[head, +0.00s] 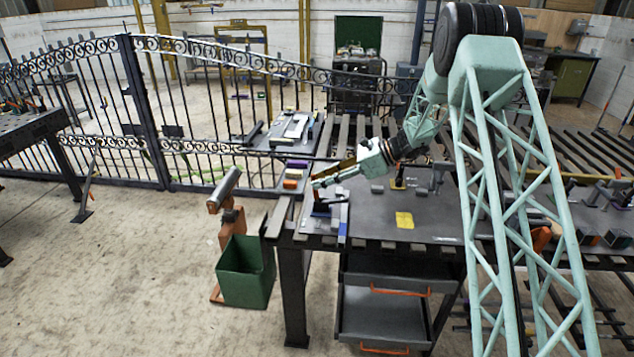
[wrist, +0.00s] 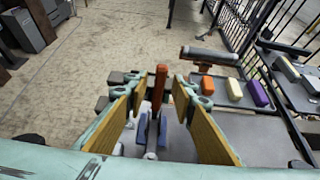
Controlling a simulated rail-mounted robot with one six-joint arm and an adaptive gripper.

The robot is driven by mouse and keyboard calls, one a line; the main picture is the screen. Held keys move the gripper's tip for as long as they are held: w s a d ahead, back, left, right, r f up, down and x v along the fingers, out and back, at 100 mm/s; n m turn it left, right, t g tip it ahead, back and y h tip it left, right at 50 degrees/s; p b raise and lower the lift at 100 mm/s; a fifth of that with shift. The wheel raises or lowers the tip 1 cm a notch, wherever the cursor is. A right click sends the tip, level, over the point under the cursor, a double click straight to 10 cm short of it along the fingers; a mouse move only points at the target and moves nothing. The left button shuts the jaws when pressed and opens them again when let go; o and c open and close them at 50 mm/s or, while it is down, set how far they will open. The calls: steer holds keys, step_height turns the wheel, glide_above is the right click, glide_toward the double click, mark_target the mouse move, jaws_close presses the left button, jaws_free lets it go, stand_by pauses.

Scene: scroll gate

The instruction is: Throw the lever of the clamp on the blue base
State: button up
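The clamp on the blue base (head: 321,209) stands near the left end of the dark worktable (head: 370,222). In the wrist view its blue base parts (wrist: 143,130) show low between my fingers. Its lever (wrist: 160,82) has a red-orange grip and stands roughly upright between the fingertips. My gripper (head: 316,184) is right over the clamp in the head view. In the wrist view my gripper (wrist: 157,92) is open, with an orange-yellow pad on each side of the lever and visible gaps. Contact with the lever cannot be made out.
Orange (wrist: 207,84), cream (wrist: 234,90) and purple (wrist: 258,94) blocks lie beside the clamp. A yellow sheet (head: 404,220) lies on the table. A green bin (head: 246,272) stands left of it, before the gate (head: 150,120).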

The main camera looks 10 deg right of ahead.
steer(key=v, duration=1)
steer(key=shift+c, duration=0.7)
